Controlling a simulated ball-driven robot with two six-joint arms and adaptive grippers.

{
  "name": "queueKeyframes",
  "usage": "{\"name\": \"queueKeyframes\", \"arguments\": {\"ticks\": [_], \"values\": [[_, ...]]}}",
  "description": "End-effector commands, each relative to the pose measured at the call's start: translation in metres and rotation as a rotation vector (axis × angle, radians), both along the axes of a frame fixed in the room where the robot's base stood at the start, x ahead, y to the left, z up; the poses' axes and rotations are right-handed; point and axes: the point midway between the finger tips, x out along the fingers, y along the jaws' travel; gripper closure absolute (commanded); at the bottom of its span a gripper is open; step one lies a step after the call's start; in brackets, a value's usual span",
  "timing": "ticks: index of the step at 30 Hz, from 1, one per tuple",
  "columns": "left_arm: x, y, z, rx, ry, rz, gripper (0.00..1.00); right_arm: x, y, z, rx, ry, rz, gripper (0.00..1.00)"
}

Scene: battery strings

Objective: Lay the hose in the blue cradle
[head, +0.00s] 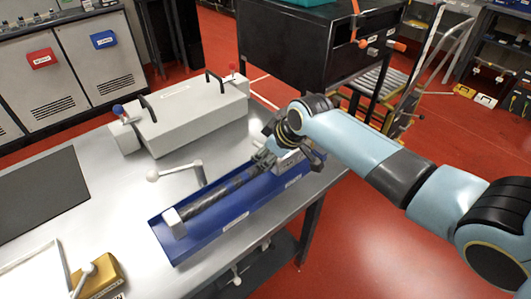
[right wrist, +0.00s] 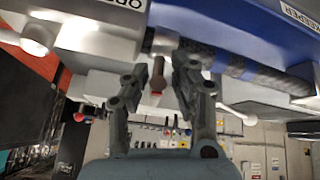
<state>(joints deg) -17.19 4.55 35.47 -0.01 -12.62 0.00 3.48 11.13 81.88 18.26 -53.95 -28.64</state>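The blue cradle (head: 228,222) is a long open trough on the steel table. The dark ribbed hose (head: 215,197) runs lengthwise within its outline, from a pale end block (head: 174,223) to a grey block (head: 288,161) at the far end. I cannot tell if the hose rests on the cradle floor all along. My right gripper (head: 264,158) is at the far end of the hose. In the right wrist view its fingers (right wrist: 160,75) stand apart, with the hose (right wrist: 240,68) beyond them and a brown pin seen between them. My left gripper is not in view.
A grey box with black handles (head: 190,115) stands behind the cradle. A white-knobbed lever (head: 178,172) is close beside the hose. A yellow block (head: 98,276) and a white tray (head: 35,275) are at the front left. The table's right edge is close to the cradle.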

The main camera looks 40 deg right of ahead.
Motion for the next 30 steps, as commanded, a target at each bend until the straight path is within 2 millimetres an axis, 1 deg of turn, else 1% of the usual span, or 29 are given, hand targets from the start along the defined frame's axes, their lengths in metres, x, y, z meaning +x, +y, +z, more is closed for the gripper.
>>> {"name": "queueKeyframes", "arguments": {"ticks": [9,13,17,24,27,30], "values": [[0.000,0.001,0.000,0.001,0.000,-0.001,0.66,0.000,0.000,0.000,0.000,0.000,0.000,0.65],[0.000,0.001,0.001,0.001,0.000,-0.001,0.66,-0.005,-0.001,0.008,-0.001,-0.001,0.000,0.65],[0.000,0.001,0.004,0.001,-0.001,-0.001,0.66,-0.017,-0.003,0.028,-0.001,-0.001,0.001,0.65],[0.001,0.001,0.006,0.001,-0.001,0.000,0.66,-0.045,-0.008,0.073,-0.003,-0.002,0.002,0.65],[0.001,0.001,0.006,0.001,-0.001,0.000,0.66,-0.054,-0.010,0.087,-0.003,-0.002,0.002,0.65],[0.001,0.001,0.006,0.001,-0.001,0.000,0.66,-0.060,-0.011,0.096,-0.002,-0.001,0.001,0.65]]}}
